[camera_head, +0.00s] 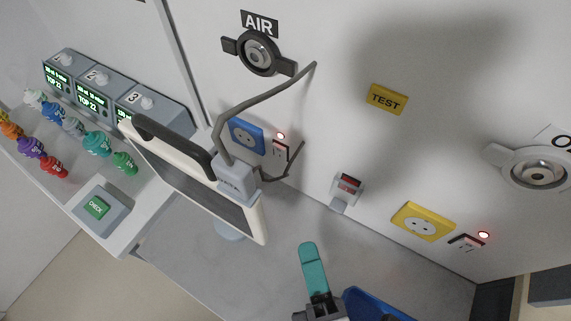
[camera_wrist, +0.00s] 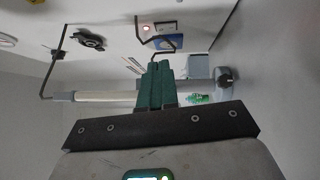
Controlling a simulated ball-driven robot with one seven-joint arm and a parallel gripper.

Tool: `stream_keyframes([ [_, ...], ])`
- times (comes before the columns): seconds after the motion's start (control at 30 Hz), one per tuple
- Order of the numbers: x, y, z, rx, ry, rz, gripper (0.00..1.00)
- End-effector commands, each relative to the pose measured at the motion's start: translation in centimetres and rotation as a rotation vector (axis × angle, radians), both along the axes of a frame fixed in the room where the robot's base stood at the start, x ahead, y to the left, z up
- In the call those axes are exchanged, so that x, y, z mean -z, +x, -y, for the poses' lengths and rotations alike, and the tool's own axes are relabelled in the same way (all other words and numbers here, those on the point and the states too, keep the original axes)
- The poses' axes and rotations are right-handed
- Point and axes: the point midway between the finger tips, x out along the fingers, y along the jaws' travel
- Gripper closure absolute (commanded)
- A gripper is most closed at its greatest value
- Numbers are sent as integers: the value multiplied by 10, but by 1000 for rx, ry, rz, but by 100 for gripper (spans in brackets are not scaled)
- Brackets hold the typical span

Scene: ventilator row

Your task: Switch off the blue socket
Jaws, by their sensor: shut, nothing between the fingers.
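The blue socket (camera_head: 246,135) is on the white wall, left of centre in the head view, partly edged by the grey arm of a screen. Its switch (camera_head: 280,150) is just to its right, with a lit red lamp (camera_head: 280,135) above it. A thin dark cable or rod crosses near the switch. In the wrist view the blue socket (camera_wrist: 163,43) shows beyond my fingertips, with the lit lamp (camera_wrist: 146,27) by it. My gripper (camera_head: 308,250) has teal fingers, shut and empty, below and right of the socket, apart from the wall. It also shows in the wrist view (camera_wrist: 160,70).
A tilted screen (camera_head: 190,185) on a stand is left of my gripper, in front of the wall. A yellow socket (camera_head: 422,221) with a lit lamp (camera_head: 484,235) is at right. A blue tray (camera_head: 370,304) is at the bottom. The grey counter (camera_head: 290,225) between is mostly clear.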

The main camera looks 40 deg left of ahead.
Motion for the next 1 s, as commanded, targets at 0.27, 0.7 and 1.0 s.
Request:
stream_keyframes([
  [0.27, -8, 26, -43, 1, 4, 1, 100],
  [0.7, -14, 67, -109, 1, 2, 1, 100],
  [1.0, -14, 79, -130, 1, -1, -1, 100],
])
